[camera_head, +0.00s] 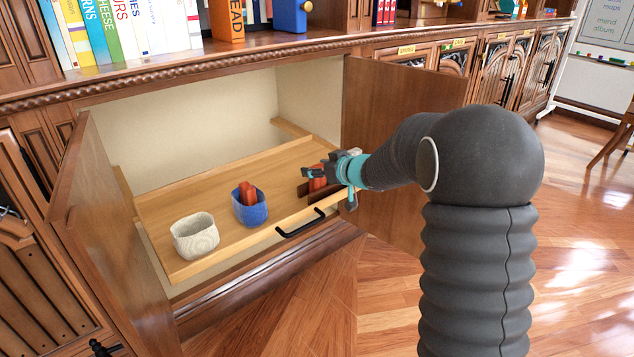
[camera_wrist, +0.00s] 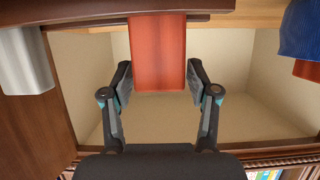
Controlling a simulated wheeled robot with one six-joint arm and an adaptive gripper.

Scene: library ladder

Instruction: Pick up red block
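A red block (camera_wrist: 159,52) lies between the two fingers of my gripper (camera_wrist: 160,82) in the wrist view, its edges close to the fingertips. The fingers stand apart, with a small gap visible near the block's closer end; contact at the tips is unclear. In the head view, my gripper (camera_head: 335,172) is at the right end of the pulled-out wooden tray, partly covering this red block (camera_head: 318,178). A dark brown piece (camera_head: 305,189) shows beside it. Another red block (camera_head: 247,192) stands in a blue cup (camera_head: 250,211); both appear at the wrist view's upper right.
A whitish bowl (camera_head: 195,238) stands on the tray's left. The tray (camera_head: 222,241) has a black handle (camera_head: 300,223) at its front. Open cabinet doors flank it at left (camera_head: 105,220) and right (camera_head: 385,120). Books stand on the shelf above. The tray's back is bare.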

